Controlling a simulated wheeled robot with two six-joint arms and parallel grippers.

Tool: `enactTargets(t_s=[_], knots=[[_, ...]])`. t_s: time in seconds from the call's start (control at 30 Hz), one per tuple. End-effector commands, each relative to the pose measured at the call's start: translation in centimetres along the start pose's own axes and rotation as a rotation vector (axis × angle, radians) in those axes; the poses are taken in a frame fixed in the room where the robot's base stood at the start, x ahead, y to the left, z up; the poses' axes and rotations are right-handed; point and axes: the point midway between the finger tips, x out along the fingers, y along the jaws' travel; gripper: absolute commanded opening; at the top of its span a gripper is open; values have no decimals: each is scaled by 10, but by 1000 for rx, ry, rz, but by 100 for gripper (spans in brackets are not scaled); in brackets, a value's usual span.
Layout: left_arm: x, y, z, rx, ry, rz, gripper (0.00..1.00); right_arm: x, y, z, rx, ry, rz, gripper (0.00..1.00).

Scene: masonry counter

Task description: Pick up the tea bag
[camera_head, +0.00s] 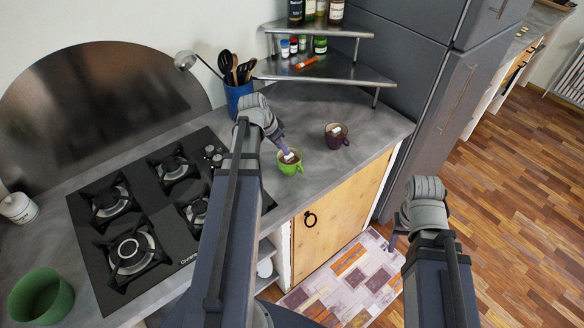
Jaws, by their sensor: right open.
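A small white tea bag (289,157) shows at the top of a green mug (289,167) on the grey counter. My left gripper (284,149) points down at the green mug, with its tips right by the tea bag. Whether the fingers are open, shut or touching the tea bag is too small to tell. A dark mug (337,140) stands to the right and behind, also with a small white thing (336,131) in it. My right gripper (395,234) is open, away from the counter, over the floor side at the right.
A black gas hob (150,215) lies left of the mugs. A blue utensil holder (238,98) and a metal corner shelf (318,70) with bottles stand behind. A green pot (41,297) is at the front left. Counter around the dark mug is clear.

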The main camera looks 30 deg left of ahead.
Motion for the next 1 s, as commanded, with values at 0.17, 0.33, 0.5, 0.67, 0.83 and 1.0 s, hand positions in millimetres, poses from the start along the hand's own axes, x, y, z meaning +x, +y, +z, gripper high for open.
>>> enactTargets(t_s=[0.17,0.33,0.5,0.67,0.83,1.0], knots=[[20,0,1,1,0,0,35,18,-2,-1,1,0,0,50],[19,0,0,1,0,0,35,18,-2,-1,1,0,0,50],[32,1,0,2,0,0,35,30,-3,-2,1,0,0,50],[54,3,-1,3,0,0,35,49,-5,-3,2,0,0,50],[71,3,-2,2,-1,-1,35,64,-6,-4,3,0,0,50],[70,3,-3,2,-1,-1,35,63,-6,-4,3,0,0,50]])
